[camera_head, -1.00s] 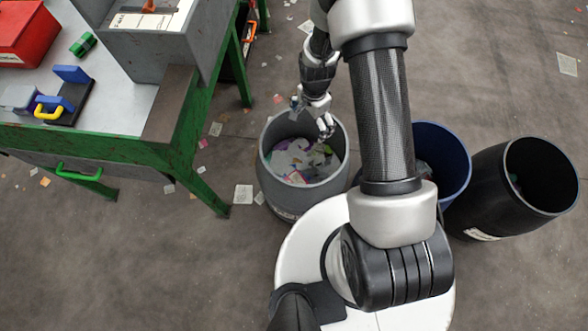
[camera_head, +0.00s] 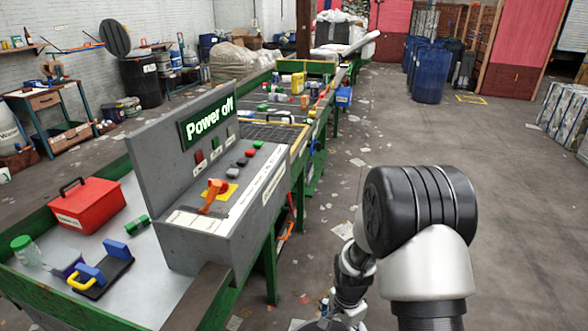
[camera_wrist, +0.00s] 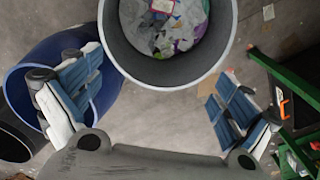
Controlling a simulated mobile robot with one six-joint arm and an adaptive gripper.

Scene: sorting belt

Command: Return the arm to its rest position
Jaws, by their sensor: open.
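My gripper (camera_wrist: 160,108) is open and empty in the wrist view, its two blue-grey padded fingers spread wide apart. It points down, with a grey bin (camera_wrist: 118,58) of paper and plastic scraps beyond it at the top of the picture. A blue bin (camera_wrist: 25,82) lies behind the left finger, and part of a black bin (camera_wrist: 12,140) shows at the far left. In the head view my arm rises at the lower right, and its wrist end is low at the bottom edge, partly cut off. The fingertips cannot be made out there.
A control box (camera_head: 225,205) with a "Power off" display (camera_head: 208,122) stands on the green-framed sorting line left of my arm. A red toolbox (camera_head: 88,207) is beside it. Green frame legs (camera_wrist: 290,80) are close to the right finger. Open floor (camera_head: 520,210) lies to the right.

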